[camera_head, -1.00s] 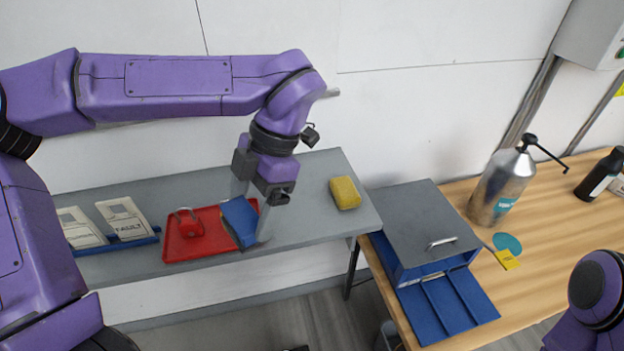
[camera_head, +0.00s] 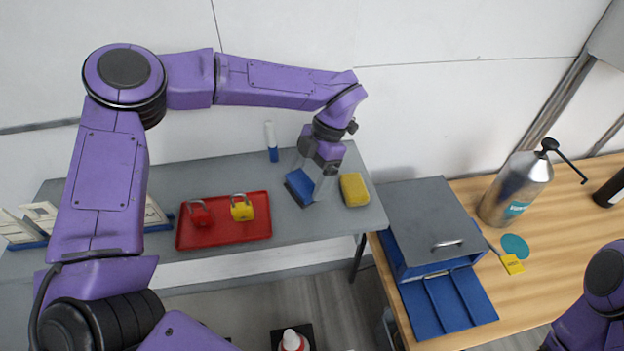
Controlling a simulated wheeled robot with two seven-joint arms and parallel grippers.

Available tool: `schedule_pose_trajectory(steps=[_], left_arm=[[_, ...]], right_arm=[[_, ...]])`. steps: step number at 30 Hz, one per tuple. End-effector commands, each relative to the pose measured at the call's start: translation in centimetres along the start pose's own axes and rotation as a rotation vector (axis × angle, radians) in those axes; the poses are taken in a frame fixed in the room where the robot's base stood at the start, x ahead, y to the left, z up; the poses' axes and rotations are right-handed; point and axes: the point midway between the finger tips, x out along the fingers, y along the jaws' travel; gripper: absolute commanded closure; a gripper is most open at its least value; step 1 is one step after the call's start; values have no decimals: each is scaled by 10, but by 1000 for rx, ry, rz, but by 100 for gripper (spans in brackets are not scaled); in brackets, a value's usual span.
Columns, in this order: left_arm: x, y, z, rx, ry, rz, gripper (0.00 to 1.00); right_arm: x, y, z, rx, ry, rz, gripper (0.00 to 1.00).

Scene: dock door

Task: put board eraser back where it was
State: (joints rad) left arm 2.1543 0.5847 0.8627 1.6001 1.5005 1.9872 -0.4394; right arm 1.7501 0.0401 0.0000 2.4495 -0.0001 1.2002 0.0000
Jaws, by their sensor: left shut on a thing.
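The board eraser (camera_head: 299,187) is a blue block with a dark side, at the right part of the grey shelf (camera_head: 285,229). My left gripper (camera_head: 313,186) comes down from above and is shut on it. The eraser is at or just above the shelf surface; I cannot tell whether it touches. A yellow sponge (camera_head: 354,189) lies close to its right. My right gripper is out of view; only part of my right arm shows at the lower right corner.
Left of the eraser is a red tray (camera_head: 225,233) with a red padlock (camera_head: 200,212) and a yellow padlock (camera_head: 241,207). A blue-and-white marker or bottle (camera_head: 271,142) stands behind.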

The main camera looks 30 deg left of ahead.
Motion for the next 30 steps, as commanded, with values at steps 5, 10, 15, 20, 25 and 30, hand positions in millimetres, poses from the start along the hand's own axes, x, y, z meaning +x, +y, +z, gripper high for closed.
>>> schedule_pose_trajectory(steps=[5, 10, 15, 20, 25, 30], left_arm=[[7, 6, 14, 0, 1, 0, 54], [33, 6, 26, 1, 1, 0, 54], [39, 6, 28, 1, -1, 1, 54], [39, 6, 28, 1, 0, 1, 0], [38, 6, 28, 0, -1, 1, 0], [18, 7, 30, -2, -6, 3, 0]], right_arm=[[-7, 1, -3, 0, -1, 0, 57], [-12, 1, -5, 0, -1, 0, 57], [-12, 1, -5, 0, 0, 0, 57], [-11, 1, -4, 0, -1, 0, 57], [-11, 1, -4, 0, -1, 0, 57], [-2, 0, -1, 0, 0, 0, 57]])
